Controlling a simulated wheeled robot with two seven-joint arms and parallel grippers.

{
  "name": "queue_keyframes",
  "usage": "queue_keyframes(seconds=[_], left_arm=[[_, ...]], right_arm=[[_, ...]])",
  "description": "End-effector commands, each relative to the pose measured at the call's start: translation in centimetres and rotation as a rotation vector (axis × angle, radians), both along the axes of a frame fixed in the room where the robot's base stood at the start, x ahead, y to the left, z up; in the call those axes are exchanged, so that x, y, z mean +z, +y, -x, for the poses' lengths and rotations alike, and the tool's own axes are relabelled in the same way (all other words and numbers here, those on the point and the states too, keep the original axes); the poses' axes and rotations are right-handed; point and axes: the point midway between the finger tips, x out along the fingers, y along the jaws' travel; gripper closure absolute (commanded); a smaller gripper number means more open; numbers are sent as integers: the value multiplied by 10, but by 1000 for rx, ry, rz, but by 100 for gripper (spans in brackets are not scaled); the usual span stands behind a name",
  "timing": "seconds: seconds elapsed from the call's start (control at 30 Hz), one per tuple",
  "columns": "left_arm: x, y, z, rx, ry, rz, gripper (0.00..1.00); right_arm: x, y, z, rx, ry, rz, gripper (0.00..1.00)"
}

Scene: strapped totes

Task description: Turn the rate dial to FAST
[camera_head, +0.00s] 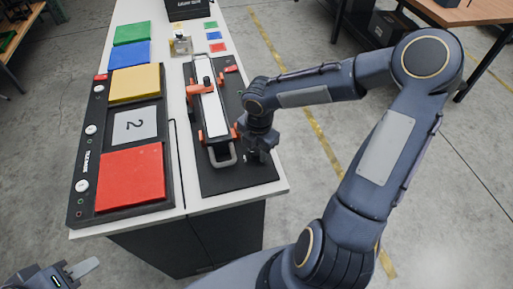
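A black panel (180,196) on the left of the white table has two round white knobs on its left strip, a near one (82,186) and a far one (90,129). Lettering beside them is too small to read surely, and I cannot tell which, if either, is the rate dial. No FAST mark is readable. My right gripper (258,154) points down over the dark mat, just right of a white bar-shaped device (211,110) with orange clamps; its fingers are unclear.
A grey loop handle (222,156) is at the device's near end. Small coloured tiles lie behind.

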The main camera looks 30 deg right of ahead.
Motion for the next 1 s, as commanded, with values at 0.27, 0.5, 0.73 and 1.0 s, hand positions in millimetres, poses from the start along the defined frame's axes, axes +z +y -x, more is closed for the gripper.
queue_keyframes(seconds=[0.27,0.5,0.73,1.0], left_arm=[[0,0,0,0,0,0,66],[-3,0,0,0,0,0,66],[-10,0,0,0,0,0,66],[-23,0,0,0,0,0,66]], right_arm=[[0,0,0,-1,0,0,89],[0,0,0,-39,0,1,89],[-1,0,-1,-169,-3,2,89],[-2,1,-1,-413,-5,1,89]])
